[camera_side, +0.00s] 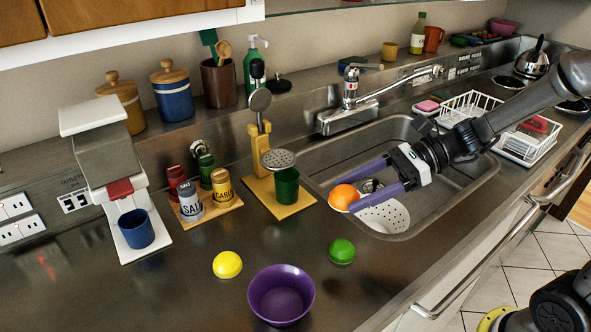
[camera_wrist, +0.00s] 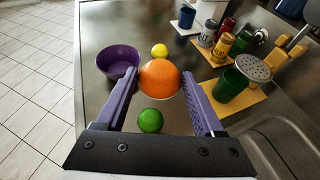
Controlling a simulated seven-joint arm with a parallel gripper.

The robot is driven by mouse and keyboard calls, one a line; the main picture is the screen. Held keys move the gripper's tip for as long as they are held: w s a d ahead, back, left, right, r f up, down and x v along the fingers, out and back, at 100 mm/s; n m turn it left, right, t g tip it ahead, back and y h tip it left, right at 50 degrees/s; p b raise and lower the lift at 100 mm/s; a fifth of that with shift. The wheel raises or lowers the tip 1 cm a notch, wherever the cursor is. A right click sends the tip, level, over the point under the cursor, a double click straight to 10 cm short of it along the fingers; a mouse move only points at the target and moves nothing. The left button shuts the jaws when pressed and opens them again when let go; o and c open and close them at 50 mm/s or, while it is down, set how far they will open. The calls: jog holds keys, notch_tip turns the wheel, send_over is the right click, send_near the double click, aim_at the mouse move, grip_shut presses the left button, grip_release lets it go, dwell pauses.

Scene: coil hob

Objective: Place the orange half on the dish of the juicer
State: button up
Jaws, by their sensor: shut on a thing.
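The orange half (camera_side: 343,199) is held between the purple fingers of my gripper (camera_side: 347,191), above the near left edge of the sink. In the wrist view the orange half (camera_wrist: 160,80) sits between the two fingertips (camera_wrist: 161,86). The juicer is a yellow stand (camera_side: 258,143) with a lever and a grey perforated dish (camera_side: 279,159). A green cup (camera_side: 287,187) stands under the dish on the yellow base. The dish also shows in the wrist view (camera_wrist: 254,67), to the right of the orange half. The dish is empty.
A yellow half fruit (camera_side: 227,264), a green half fruit (camera_side: 341,251) and a purple bowl (camera_side: 281,296) are on the counter in front. Shakers (camera_side: 221,187) stand on a wooden board left of the juicer. The sink (camera_side: 450,190) and its faucet (camera_side: 365,105) lie to the right.

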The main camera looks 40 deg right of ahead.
jog(key=w+d+r+m+t+h, duration=0.3)
jog(key=w+r+m+t, duration=0.1)
jog(key=w+r, duration=0.5)
send_over(288, 160)
notch_tip(288, 160, down, 8)
jog(key=shift+s+f, duration=0.1)
jog(key=shift+f, duration=1.75)
jog(key=shift+f, duration=0.15)
jog(key=o, duration=1.5)
